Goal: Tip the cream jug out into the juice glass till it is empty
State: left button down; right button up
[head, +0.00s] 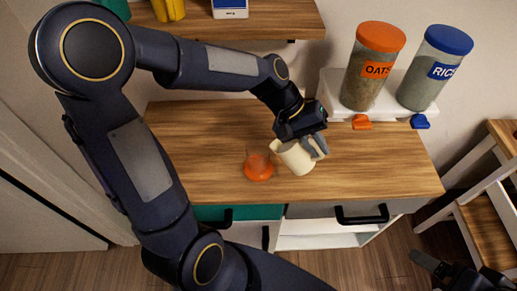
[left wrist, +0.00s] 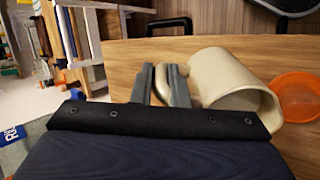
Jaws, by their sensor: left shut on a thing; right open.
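The cream jug (head: 297,158) is held tilted, its mouth turned left toward the juice glass (head: 259,167). The clear glass stands on the wooden top with orange at its bottom. My left gripper (head: 316,147) is shut on the jug's handle, on the side away from the glass. In the left wrist view the grey fingers (left wrist: 162,88) pinch the handle, and the jug (left wrist: 228,82) has its open rim close to the orange glass (left wrist: 297,97). The jug's contents are hidden, and no stream shows. My right gripper (head: 428,264) is open and empty at the lower right, away from the cabinet.
Oats (head: 373,68) and rice (head: 434,70) jars stand on a white dispenser stand (head: 335,88) at the back right. A shelf (head: 255,22) hangs above. Black-handled drawers (head: 362,213) are below the top. The left part of the top is clear.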

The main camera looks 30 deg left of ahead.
aim_at(306, 151)
pick_arm(q)
jog(key=shift+a+r+h+b, duration=0.6)
jog(key=shift+h+b, duration=0.2)
jog(key=shift+b, duration=0.1)
jog(key=shift+a+r+h+b, duration=0.3)
jog(key=shift+r+h+b, duration=0.1)
jog(key=shift+r+h, duration=0.15)
jog(key=shift+s+a+r, duration=0.1)
